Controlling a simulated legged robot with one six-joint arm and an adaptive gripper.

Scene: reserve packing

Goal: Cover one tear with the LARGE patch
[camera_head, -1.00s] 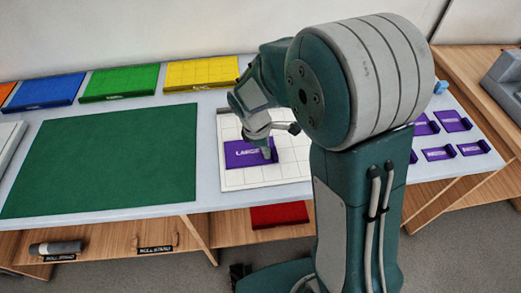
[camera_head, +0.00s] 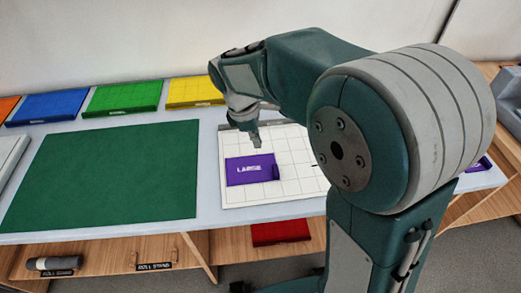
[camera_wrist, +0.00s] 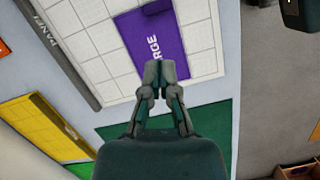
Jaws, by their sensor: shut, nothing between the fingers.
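The purple LARGE patch (camera_head: 246,171) lies flat on the white gridded panel (camera_head: 240,195), with a raised tab at its right end. My gripper (camera_head: 257,145) is shut and empty, above the panel just behind the patch and apart from it. In the wrist view the fingertips (camera_wrist: 160,74) are together in front of the patch (camera_wrist: 165,40), hiding part of its lettering. A small dark mark shows on the panel near its right side, beside my arm. My arm hides the panel's right end. Whether a tear lies under the patch cannot be seen.
A green mat (camera_head: 105,175) covers the table's left part. Blue (camera_head: 48,105), green (camera_head: 122,97) and yellow (camera_head: 195,91) trays line the back. A red tray (camera_head: 280,232) sits below the table. A purple piece (camera_head: 484,164) shows at the right, mostly behind my arm.

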